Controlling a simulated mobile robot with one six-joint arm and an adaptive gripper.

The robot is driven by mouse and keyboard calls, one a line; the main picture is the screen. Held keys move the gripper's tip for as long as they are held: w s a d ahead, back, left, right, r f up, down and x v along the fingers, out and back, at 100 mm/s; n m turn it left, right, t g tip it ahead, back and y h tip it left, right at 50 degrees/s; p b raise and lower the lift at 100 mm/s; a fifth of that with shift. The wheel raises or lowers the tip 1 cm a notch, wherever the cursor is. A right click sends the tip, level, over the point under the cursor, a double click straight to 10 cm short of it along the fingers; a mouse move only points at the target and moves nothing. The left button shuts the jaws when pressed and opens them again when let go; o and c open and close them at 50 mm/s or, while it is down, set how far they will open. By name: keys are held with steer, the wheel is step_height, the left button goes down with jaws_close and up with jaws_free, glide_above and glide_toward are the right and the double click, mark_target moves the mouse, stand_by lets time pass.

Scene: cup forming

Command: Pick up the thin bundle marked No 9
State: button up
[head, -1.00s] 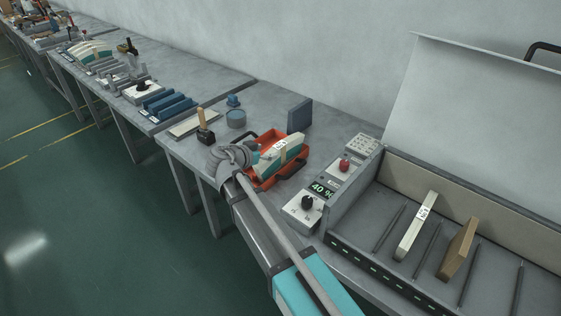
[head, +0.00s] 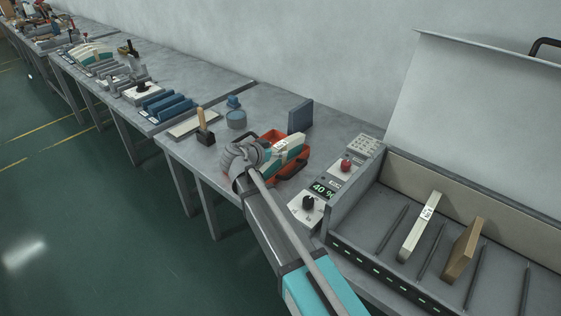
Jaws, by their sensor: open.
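A pale bundle with teal parts and a white label (head: 291,146) lies in an orange-red tray (head: 293,172) on the bench. A thin pale bundle with a white label (head: 411,238) stands on edge in the open grey box at right. Neither label's number is readable, so I cannot tell which is No 9. My gripper (head: 260,150) is open at the left side of the tray, beside the bundle there. It covers the tray's left part and that bundle's near end. I cannot tell whether they touch.
A thin brown piece (head: 460,250) stands beside the pale bundle in the grey box (head: 345,205), among dark rods. A control panel (head: 325,188) borders the box. A black block with a wooden handle (head: 204,130) and blue pieces (head: 170,106) lie left. A dark upright slab (head: 300,116) stands behind the tray.

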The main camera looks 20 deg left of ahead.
steer(key=shift+w+d+f, duration=0.1)
steer(key=shift+w+d, duration=0.05)
steer(key=shift+w, duration=0.15)
stand_by(0.4)
jaws_close()
